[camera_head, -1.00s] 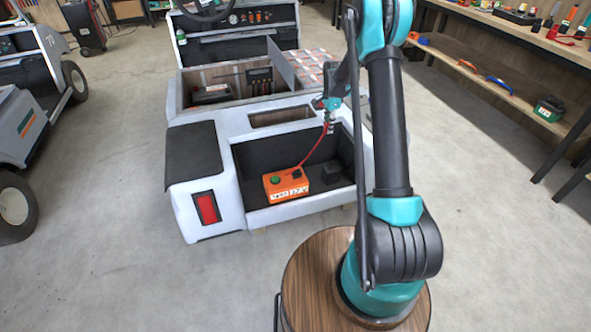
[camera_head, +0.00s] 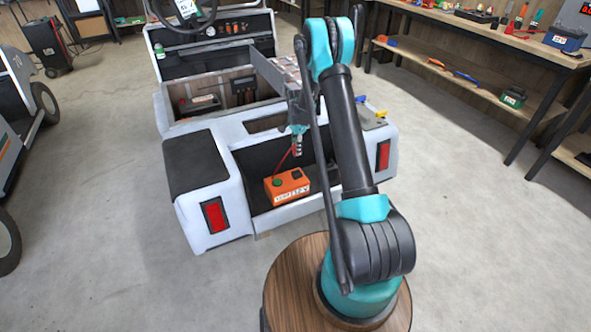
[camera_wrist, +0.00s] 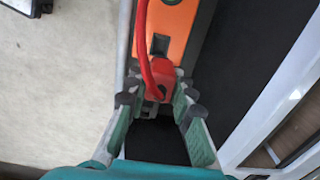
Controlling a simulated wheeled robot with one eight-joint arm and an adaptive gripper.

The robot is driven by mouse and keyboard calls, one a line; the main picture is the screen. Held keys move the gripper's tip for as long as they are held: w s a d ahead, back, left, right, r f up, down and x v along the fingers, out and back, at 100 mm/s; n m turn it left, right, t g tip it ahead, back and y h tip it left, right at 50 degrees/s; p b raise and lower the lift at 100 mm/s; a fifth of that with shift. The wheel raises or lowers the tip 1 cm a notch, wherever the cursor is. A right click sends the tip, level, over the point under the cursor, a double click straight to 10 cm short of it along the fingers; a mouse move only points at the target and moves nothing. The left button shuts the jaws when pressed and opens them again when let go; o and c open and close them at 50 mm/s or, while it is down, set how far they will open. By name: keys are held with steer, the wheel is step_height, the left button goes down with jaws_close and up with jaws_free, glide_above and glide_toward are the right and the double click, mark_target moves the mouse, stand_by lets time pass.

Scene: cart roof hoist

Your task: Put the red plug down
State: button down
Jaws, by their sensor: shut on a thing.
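The red plug (camera_wrist: 157,82) sits between the fingertips of my gripper (camera_wrist: 156,97) in the wrist view, and the gripper is shut on it. A red cable (camera_wrist: 147,40) runs from the plug across an orange box (camera_wrist: 178,22). In the head view, my gripper (camera_head: 298,140) hangs over the open rear bay of the white cart (camera_head: 215,235). The cable shows there as a red line (camera_head: 286,160) between the gripper and the orange box (camera_head: 287,190), which stands in the bay. The plug itself is too small to tell in the head view.
The cart's bay has a white rim and a dark interior. Behind it is an open compartment with a raised lid (camera_head: 272,78). A workbench with tools (camera_head: 500,28) stands at the right, with a shelf below. The grey floor between is clear.

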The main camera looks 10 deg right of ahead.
step_height(320, 180, down, 12)
steer(key=shift+r, duration=0.1)
stand_by(0.4)
steer(key=c, duration=1.3)
jaws_free()
